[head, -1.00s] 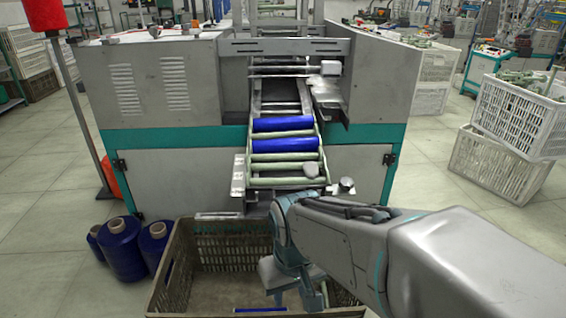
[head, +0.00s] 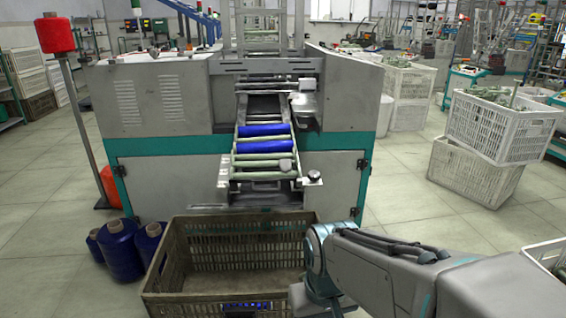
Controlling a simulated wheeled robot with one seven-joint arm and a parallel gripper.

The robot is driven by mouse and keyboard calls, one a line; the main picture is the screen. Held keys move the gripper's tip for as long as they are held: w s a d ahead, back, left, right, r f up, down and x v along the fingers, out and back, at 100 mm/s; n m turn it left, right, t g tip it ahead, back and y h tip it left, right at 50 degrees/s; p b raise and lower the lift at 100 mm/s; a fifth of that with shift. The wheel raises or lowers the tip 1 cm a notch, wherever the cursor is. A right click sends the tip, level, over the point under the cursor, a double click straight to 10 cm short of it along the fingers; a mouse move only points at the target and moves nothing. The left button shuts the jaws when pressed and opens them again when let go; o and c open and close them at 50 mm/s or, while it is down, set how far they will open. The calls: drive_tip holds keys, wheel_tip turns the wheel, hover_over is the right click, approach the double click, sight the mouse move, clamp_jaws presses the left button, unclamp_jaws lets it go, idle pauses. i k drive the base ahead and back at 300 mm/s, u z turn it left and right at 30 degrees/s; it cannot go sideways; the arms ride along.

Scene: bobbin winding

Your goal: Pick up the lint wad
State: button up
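A small grey lump that looks like the lint wad (head: 286,165) sits on the right side of the machine's sloping chute (head: 232,157), near its lower end, by the pale green bobbins. Blue bobbins (head: 263,145) lie across the chute just above it. My arm reaches in from the lower right and its wrist bends down at the bottom edge of the picture, to the right of the crate. My gripper's fingers are below the picture edge, so I cannot see what they hold. The wrist is well below and to the right of the lump.
A brown slatted crate (head: 240,224) stands on the floor before the chute, with something blue low at its front. Blue thread cones (head: 122,250) stand left of it. A red cone tops a pole (head: 84,140) at left. White crates (head: 475,172) are stacked at right.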

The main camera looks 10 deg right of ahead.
sight(285, 165)
drive_tip(key=z, duration=0.1)
drive_tip(key=i, duration=1)
